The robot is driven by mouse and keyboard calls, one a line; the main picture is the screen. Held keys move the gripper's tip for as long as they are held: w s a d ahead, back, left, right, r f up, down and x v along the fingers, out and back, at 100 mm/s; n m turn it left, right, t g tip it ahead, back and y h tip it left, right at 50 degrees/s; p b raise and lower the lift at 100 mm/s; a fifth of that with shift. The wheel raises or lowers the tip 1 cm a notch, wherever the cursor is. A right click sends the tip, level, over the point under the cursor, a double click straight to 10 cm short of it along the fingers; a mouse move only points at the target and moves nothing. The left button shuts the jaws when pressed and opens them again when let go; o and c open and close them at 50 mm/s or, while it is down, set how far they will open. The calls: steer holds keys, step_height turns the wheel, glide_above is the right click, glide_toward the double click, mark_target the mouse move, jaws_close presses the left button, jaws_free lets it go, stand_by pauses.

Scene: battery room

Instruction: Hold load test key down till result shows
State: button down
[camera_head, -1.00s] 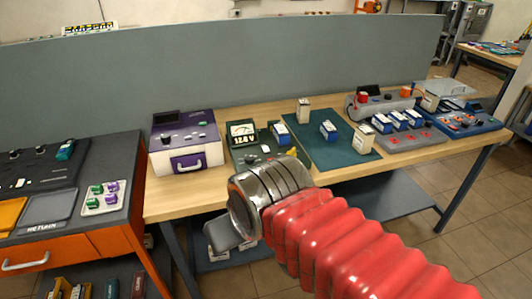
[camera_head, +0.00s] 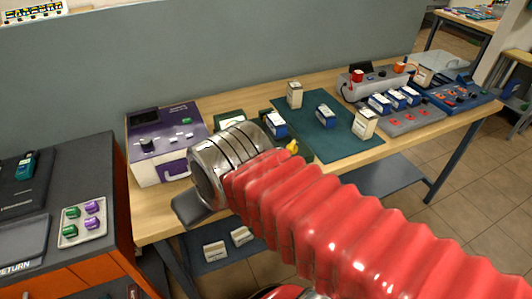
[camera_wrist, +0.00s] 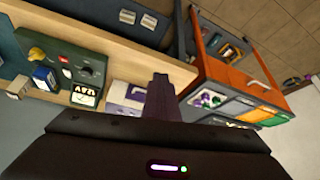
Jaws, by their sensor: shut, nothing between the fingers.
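A green tester with a meter dial (camera_wrist: 85,95) and a dark round knob shows in the wrist view, left of my gripper. I cannot make out which control is the load test key, or any result. My gripper (camera_wrist: 160,82) is shut and empty, its dark fingers seen in front of the purple-and-white box (camera_wrist: 122,94). That box (camera_head: 165,145) stands left of my wrist in the head view.
A green mat (camera_head: 335,150) with several batteries lies right of the tester. Grey and blue units (camera_head: 455,98) stand at the bench's right end. An orange cart (camera_head: 75,268) with a tray (camera_head: 82,222) stands left. A grey partition (camera_head: 230,55) backs the bench.

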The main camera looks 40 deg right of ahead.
steer(key=shift+w, duration=0.15)
steer(key=w+d+f+m+t+y, duration=0.1)
steer(key=w+d+m+y, duration=0.1)
steer(key=w+d+m, duration=0.95)
steer(key=w+d+f+m+t+h, duration=0.1)
steer(key=d+m, duration=0.7)
steer(key=d, duration=0.2)
steer(key=w+d+f+m+t+h, duration=0.1)
steer(key=w+d+f+m, duration=0.1)
steer(key=d+m, duration=0.6)
steer(key=shift+d+f+t+h, duration=0.2)
steer(key=shift+d+t+h, duration=0.15)
steer(key=shift+d, duration=0.6)
steer(key=shift+f+m, duration=0.1)
steer(key=shift+m, duration=0.15)
steer(key=shift+w+f, duration=0.1)
steer(key=shift+f, duration=4.2)
steer(key=shift+f, duration=0.15)
